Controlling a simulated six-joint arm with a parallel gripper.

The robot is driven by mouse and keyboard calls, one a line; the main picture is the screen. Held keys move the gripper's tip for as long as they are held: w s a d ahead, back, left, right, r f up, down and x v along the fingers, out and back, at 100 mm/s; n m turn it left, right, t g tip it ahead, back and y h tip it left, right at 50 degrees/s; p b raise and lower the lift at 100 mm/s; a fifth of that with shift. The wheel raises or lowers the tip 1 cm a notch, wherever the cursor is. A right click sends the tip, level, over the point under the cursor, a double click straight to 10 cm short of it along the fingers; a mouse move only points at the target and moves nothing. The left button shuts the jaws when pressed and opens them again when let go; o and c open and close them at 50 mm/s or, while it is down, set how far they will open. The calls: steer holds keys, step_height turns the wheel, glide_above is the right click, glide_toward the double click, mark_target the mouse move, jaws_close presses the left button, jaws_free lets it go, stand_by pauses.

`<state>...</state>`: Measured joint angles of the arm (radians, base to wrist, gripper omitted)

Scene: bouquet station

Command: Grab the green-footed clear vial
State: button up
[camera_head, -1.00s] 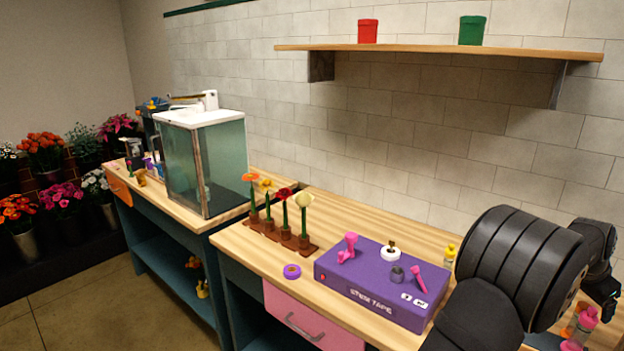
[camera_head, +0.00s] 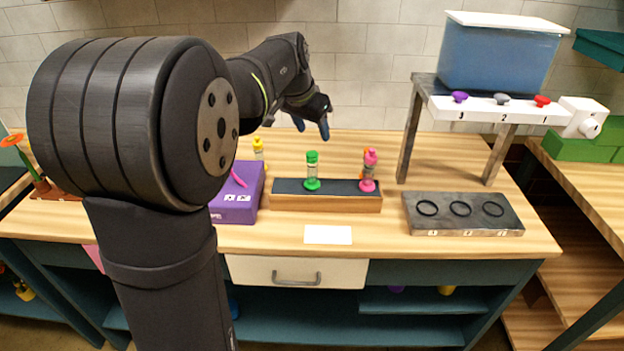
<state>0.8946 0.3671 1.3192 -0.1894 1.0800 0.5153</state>
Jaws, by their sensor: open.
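The green-footed clear vial (camera_head: 312,171) stands upright on a dark-topped wooden block (camera_head: 290,203) on the workbench. It has a green cap, a clear middle and a wide green foot. My gripper (camera_head: 312,127) is open and empty. Its blue-tipped fingers point down above and behind the block, apart from the vial. A pink-footed vial (camera_head: 369,171) with a pink top stands on the right part of the same block, with something orange partly hidden behind it.
A yellow-topped vial (camera_head: 258,151) stands behind the purple box (camera_head: 236,207). A grey tray (camera_head: 463,228) with three rings lies right, below a dispenser stand (camera_head: 490,108) with a blue tank. A white card (camera_head: 328,235) lies in front of the block. My arm covers the left.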

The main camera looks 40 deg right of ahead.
steer(key=a+r, duration=0.2)
steer(key=a, duration=0.3)
glide_toward(312, 169)
steer(key=x, duration=0.6)
steer(key=shift+w+d+f, duration=0.1)
steer(key=shift+w, duration=0.2)
steer(key=shift+x, duration=2.65)
steer(key=shift+w+d, duration=0.2)
jaws_close()
